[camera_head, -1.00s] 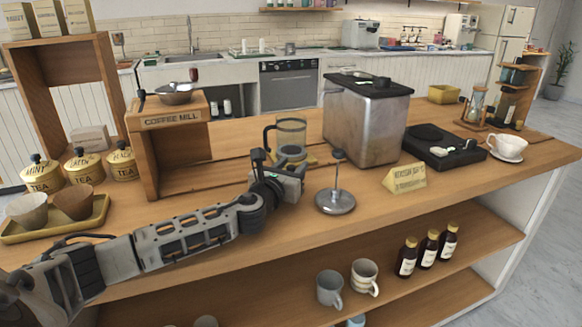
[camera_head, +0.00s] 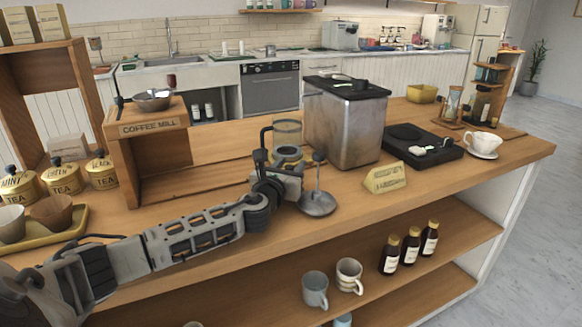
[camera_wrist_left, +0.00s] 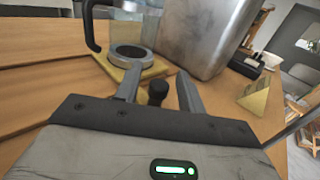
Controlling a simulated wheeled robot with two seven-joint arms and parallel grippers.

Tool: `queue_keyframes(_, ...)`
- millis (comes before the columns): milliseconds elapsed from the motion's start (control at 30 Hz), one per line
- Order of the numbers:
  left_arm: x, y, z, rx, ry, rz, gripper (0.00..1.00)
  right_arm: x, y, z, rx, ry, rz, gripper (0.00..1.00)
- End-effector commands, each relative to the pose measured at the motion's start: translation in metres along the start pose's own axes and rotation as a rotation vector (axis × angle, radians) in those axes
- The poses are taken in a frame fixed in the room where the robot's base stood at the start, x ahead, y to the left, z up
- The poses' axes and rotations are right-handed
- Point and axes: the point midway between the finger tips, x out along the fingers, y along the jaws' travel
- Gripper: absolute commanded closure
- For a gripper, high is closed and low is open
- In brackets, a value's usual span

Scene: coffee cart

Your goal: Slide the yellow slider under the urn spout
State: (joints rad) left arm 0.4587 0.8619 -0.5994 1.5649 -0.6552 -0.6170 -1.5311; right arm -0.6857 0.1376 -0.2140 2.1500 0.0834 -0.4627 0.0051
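The yellow slider (camera_wrist_left: 127,69) is a flat plate on the counter carrying a dark ring, with a clear, dark-handled glass jug (camera_head: 287,133) over it. The steel urn (camera_head: 346,130) with a black lid stands just right of it; no spout can be made out. My left gripper (camera_head: 294,166) is low in front of the slider. In the left wrist view its two fingers (camera_wrist_left: 159,88) are apart, with a dark round knob (camera_wrist_left: 157,92) between them and gaps at both sides. I cannot tell what the knob belongs to. My right gripper is out of view.
A metal disc with an upright knobbed stem (camera_head: 317,203) stands close right of my left gripper. A yellow sign (camera_head: 385,178), a black scale (camera_head: 422,147) and a white cup (camera_head: 484,143) are farther right. The coffee mill box (camera_head: 152,125) stands left.

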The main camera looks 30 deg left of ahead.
Motion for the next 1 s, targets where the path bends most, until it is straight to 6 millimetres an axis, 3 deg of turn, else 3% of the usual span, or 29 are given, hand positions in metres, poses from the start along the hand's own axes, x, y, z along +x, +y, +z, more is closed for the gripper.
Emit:
queue_keyframes(267, -0.001, -0.001, 0.0, 0.001, 0.001, -0.001, 0.61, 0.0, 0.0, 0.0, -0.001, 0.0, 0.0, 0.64)
queue_keyframes(433, -0.016, 0.0, -0.001, 0.004, 0.002, -0.002, 0.61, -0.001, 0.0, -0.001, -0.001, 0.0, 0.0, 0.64)
queue_keyframes(800, -0.103, -0.001, -0.003, 0.006, 0.006, -0.005, 0.61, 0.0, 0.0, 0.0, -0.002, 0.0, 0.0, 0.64)
queue_keyframes(1000, -0.14, -0.001, -0.002, 0.003, 0.004, -0.004, 0.61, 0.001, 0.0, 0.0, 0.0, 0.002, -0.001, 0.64)
